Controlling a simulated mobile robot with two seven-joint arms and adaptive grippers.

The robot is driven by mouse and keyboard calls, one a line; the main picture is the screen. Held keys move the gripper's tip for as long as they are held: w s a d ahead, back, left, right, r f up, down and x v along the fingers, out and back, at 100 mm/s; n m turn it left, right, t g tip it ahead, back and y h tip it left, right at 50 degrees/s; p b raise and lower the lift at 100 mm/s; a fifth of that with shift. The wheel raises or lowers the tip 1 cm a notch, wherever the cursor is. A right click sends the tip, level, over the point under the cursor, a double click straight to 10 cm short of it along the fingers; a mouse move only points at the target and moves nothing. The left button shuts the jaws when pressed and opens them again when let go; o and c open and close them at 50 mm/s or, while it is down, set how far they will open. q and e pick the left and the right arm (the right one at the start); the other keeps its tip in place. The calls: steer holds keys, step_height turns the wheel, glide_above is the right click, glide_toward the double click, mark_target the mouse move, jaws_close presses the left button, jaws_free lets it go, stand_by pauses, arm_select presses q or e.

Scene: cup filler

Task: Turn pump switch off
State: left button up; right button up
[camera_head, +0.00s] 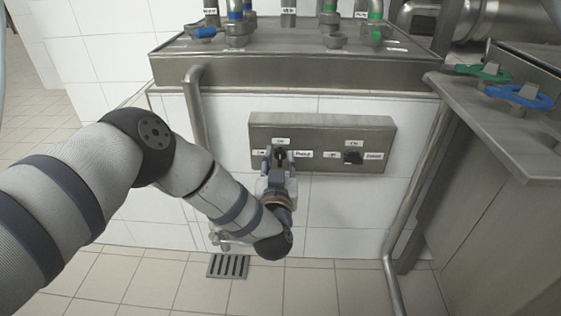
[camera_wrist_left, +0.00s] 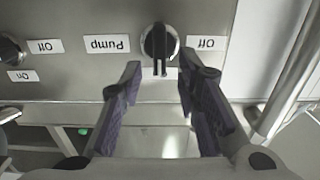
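The pump switch (camera_wrist_left: 159,42) is a dark round knob with a narrow bar handle on a steel panel, beside the upside-down "Pump" label in the left wrist view. Its bar stands upright in that picture, lower end towards the label at the "On" side; the "Off" label (camera_wrist_left: 206,43) is to the right. My left gripper (camera_wrist_left: 160,66) is open, its two fingers on either side of the bar with gaps showing. In the head view my left gripper (camera_head: 280,158) is at the panel (camera_head: 322,134) and partly hides the switch. My right gripper is not in view.
A second dark knob, the power switch (camera_head: 352,157), is on the same panel to the right. Pipes with blue and green valves stand on the steel top (camera_head: 300,70) above. A vertical steel pipe (camera_head: 196,115) runs left of the panel. A floor drain (camera_head: 229,266) lies below.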

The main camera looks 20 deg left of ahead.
arm_select(q)
steer(key=shift+x, duration=0.8)
steer(key=shift+c, duration=0.6)
jaws_close()
